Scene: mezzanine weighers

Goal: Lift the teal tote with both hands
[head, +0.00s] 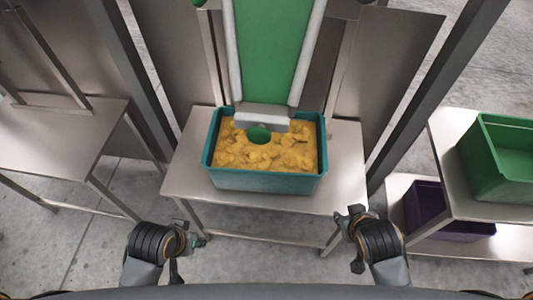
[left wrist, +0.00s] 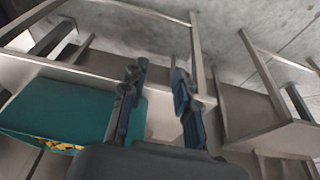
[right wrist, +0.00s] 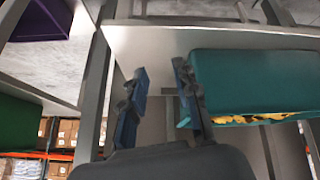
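The teal tote (head: 264,182) stands upright on a metal table, filled with yellow pieces. In the left wrist view the tote (left wrist: 60,108) is at the left; in the right wrist view the tote (right wrist: 250,82) is at the right. My left gripper (head: 192,243) is in front of the table, left of the tote and apart from it. In its wrist view the left fingers (left wrist: 158,85) are spread and empty. My right gripper (head: 352,225) is near the table's front right corner, apart from the tote. In its wrist view the fingers (right wrist: 160,80) are spread and empty.
The metal table (head: 345,165) has bare room on both sides of the tote. A green chute (head: 265,50) ends over the tote's back. A green bin (head: 500,165) and a purple bin (head: 430,212) sit on shelves at right. Another metal table (head: 60,140) stands at left.

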